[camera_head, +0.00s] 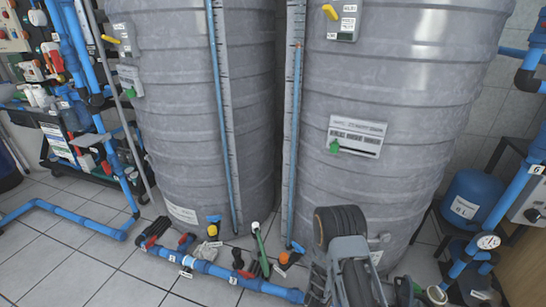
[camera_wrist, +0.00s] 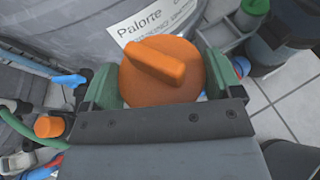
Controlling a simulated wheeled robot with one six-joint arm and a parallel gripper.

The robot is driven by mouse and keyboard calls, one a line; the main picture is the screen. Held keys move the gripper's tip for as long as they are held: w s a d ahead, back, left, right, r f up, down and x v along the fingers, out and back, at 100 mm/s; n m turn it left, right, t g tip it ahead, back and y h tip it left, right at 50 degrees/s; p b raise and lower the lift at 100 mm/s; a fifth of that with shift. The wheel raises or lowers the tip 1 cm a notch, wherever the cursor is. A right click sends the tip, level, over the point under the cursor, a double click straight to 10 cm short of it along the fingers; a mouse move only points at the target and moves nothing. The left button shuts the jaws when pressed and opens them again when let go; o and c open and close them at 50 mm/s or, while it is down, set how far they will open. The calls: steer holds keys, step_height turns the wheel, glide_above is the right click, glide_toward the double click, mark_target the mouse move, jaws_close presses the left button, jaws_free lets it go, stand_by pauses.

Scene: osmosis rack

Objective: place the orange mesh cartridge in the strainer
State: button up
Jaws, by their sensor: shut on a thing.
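My gripper (camera_wrist: 160,80) has green fingers on either side of a round orange piece with a raised bar across its top. This is the orange mesh cartridge (camera_wrist: 162,72), and the fingers are shut on it. Its underside and any mesh are hidden by the gripper body. In the head view the cartridge and the fingertips are hidden behind my arm, at the foot of the right tank. I cannot tell which fitting is the strainer in either view.
Two large grey tanks (camera_head: 205,110) (camera_head: 400,110) fill the middle. A blue pipe (camera_head: 225,272) with valves runs along the floor before them. An orange cap (camera_wrist: 48,126) shows left of my gripper. A blue vessel (camera_head: 470,200) stands at right. Tiles at front left are clear.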

steer(key=w+a+r+n+t+y, duration=0.1)
steer(key=a+r+n+y, duration=0.2)
steer(key=r, duration=0.7)
steer(key=w+a+r+n+t+y, duration=0.15)
steer(key=a+r, duration=0.35)
steer(key=r, duration=0.6)
step_height(320, 180, up, 39)
steer(key=p, duration=3.4)
steer(key=shift+s, duration=0.45)
steer(key=shift+f+y, duration=0.1)
steer(key=shift+y, duration=0.15)
